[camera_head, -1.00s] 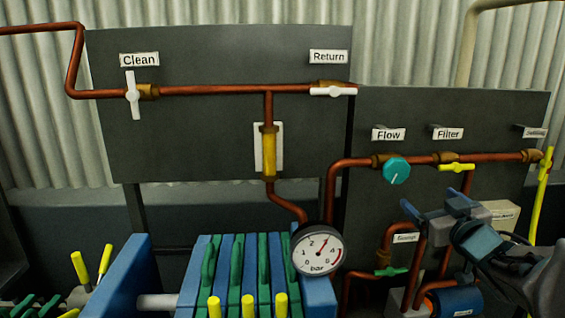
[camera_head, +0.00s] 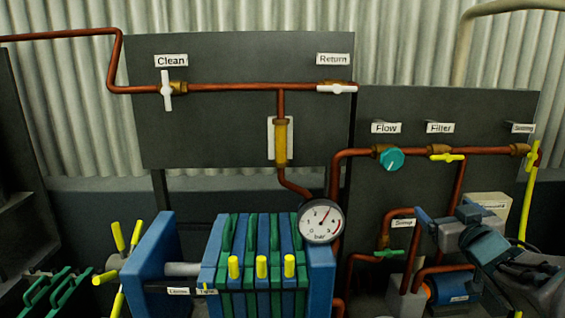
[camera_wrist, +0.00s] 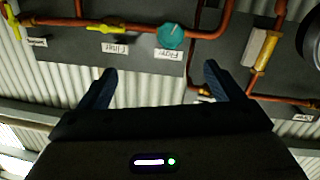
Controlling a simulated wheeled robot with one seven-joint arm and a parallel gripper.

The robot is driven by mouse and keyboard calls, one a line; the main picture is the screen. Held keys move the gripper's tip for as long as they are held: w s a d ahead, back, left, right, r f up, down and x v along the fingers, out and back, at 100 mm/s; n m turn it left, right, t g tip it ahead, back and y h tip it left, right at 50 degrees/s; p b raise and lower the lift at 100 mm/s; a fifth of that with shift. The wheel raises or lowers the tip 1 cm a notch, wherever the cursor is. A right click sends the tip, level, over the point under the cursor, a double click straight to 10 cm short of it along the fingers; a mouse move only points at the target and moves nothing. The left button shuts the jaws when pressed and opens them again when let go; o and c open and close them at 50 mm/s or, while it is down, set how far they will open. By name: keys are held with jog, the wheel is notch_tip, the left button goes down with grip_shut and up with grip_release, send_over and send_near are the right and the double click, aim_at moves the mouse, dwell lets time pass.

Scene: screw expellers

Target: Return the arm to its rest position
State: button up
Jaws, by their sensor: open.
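My gripper (camera_head: 446,212) shows at the lower right of the head view, in front of the right-hand panel. Its two dark blue fingers are apart, with nothing seen between them. In the wrist view my gripper (camera_wrist: 161,72) is also open and empty. That view is upside down and shows the teal Flow knob (camera_wrist: 170,36) and the yellow Filter valve handle (camera_wrist: 107,24) beyond the fingers. My arm runs off the lower right edge of the head view, so most of its pose is hidden.
A blue and green plate press (camera_head: 320,265) with a round gauge (camera_head: 321,221) stands left of my arm. Copper pipes cross the dark panels (camera_head: 235,120) behind. A blue pump (camera_head: 452,289) sits below my gripper. A yellow handle (camera_head: 527,195) hangs at the right.

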jog(key=s+a+f+m+g+y, duration=0.1)
jog(key=s+a+f+g, duration=1.3)
jog(key=s+a+f, duration=0.3)
jog(key=s+a, duration=0.2)
jog(key=s, duration=0.1)
jog(key=shift+m, duration=0.3)
jog(key=shift+w, duration=0.1)
dwell(3.2)
